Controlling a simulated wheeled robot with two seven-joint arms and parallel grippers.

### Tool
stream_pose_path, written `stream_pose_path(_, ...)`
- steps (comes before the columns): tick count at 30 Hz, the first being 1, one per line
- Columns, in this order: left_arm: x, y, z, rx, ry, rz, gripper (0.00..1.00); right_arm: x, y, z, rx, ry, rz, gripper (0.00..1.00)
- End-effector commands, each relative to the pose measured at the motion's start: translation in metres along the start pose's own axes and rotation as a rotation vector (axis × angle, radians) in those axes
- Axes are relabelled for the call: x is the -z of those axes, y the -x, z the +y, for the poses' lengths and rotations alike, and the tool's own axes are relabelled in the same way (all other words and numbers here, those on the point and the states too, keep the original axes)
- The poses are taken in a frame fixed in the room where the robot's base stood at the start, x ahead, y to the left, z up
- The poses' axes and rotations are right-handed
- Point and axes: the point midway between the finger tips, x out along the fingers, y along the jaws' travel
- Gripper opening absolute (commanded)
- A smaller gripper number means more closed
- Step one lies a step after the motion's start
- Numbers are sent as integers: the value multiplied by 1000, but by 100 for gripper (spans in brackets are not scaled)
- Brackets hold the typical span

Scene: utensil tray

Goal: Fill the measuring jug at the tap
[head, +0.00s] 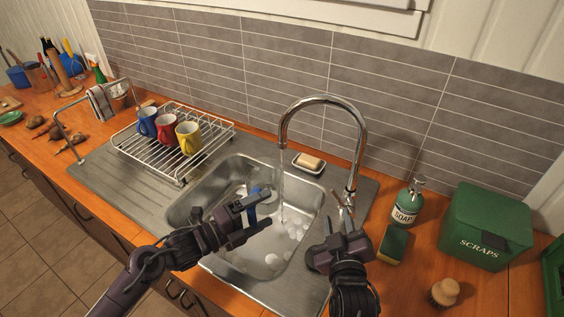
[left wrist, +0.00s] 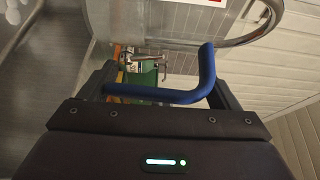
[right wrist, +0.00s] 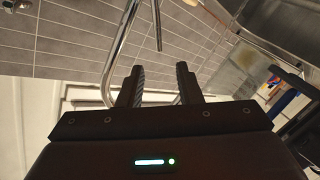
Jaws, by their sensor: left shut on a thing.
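My left gripper (head: 250,207) is over the sink, shut on the blue handle (left wrist: 165,96) of the clear measuring jug (left wrist: 195,38). In the head view the handle shows as a blue patch, and the see-through body is hard to make out. The chrome tap (head: 358,140) arches over the sink. My right gripper (head: 341,244) is open and empty beside the tap lever (head: 345,204). Its fingers stand apart in the right wrist view (right wrist: 158,85).
The steel sink (head: 190,205) holds white suds. A dish rack (head: 205,160) with blue, red and yellow mugs stands left. Soap dish (head: 309,168), soap bottle (head: 408,205), sponge (head: 393,245), green scraps bin (head: 485,225) and brush (head: 444,292) lie around the tap and right counter.

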Motion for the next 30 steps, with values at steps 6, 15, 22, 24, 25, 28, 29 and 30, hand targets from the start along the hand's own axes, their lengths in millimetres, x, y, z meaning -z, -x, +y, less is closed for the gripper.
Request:
stream_pose_path(6,0,0,-2,5,-3,0,50,0,0,0,0,0,0,32)
stream_pose_path(15,0,0,-2,4,-1,0,50,0,-2,-18,-27,178,-17,0)
stream_pose_path(22,0,0,-2,4,-2,0,50,5,1,-55,-89,650,-69,0)
stream_pose_path(24,0,0,-2,4,-2,0,50,7,4,-65,-110,806,-88,0)
stream_pose_path(25,0,0,-2,5,-2,0,50,8,6,-68,-118,870,-96,0)
stream_pose_path(28,0,0,-2,5,-2,0,50,12,12,-77,-145,1062,-122,0)
stream_pose_path(29,0,0,-2,5,-2,0,50,14,13,-80,-153,1112,-128,0)
stream_pose_path(30,0,0,-2,5,-2,0,50,15,15,-82,-162,1171,-137,0)
